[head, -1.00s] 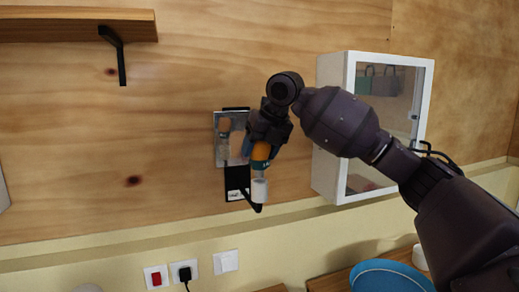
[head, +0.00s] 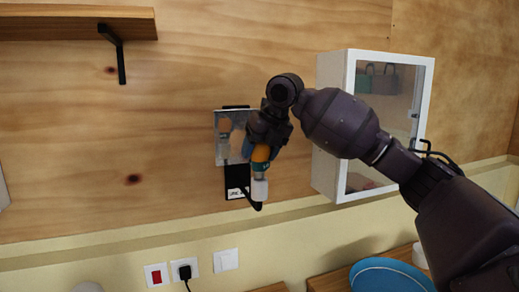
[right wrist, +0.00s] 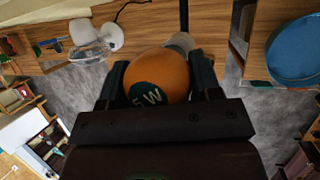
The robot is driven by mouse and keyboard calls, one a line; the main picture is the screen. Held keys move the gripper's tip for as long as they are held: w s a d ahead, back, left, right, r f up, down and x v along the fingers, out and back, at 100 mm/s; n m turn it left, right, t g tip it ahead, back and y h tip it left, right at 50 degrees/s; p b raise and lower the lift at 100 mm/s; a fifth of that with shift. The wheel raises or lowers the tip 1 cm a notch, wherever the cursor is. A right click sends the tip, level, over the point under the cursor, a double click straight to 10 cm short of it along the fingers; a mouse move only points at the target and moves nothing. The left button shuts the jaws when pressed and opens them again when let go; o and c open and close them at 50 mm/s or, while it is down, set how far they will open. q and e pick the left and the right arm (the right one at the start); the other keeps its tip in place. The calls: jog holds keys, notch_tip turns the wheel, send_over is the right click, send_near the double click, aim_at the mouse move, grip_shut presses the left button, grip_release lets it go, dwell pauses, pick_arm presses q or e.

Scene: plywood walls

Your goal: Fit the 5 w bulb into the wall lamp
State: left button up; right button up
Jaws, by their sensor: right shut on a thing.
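The 5 W bulb is orange with a teal band (head: 260,154); in the right wrist view the bulb (right wrist: 158,75) shows "5 W" on the band. My right gripper (head: 258,146) is shut on it and holds it with its base pointing down. The wall lamp is a black bracket (head: 236,180) with a metallic plate (head: 224,133) on the plywood wall, and a white socket (head: 259,190) at its arm's end. The bulb is directly above the socket; its lower end meets or enters the socket, I cannot tell how deep. My left gripper is not in view.
A white glass-fronted cabinet (head: 342,130) hangs right of the lamp, behind my right arm. A wooden shelf (head: 60,24) is at upper left. Below are a red switch (head: 156,275), a plugged-in black plug (head: 185,271) and a blue round dish (head: 390,277).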

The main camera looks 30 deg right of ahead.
jog(key=shift+f, duration=1.3)
jog(key=o, duration=1)
jog(key=shift+r, duration=0.15)
jog(key=v, duration=1)
jog(key=shift+r+b, duration=0.25)
jog(key=shift+b, duration=0.2)
jog(key=shift+s, duration=0.15)
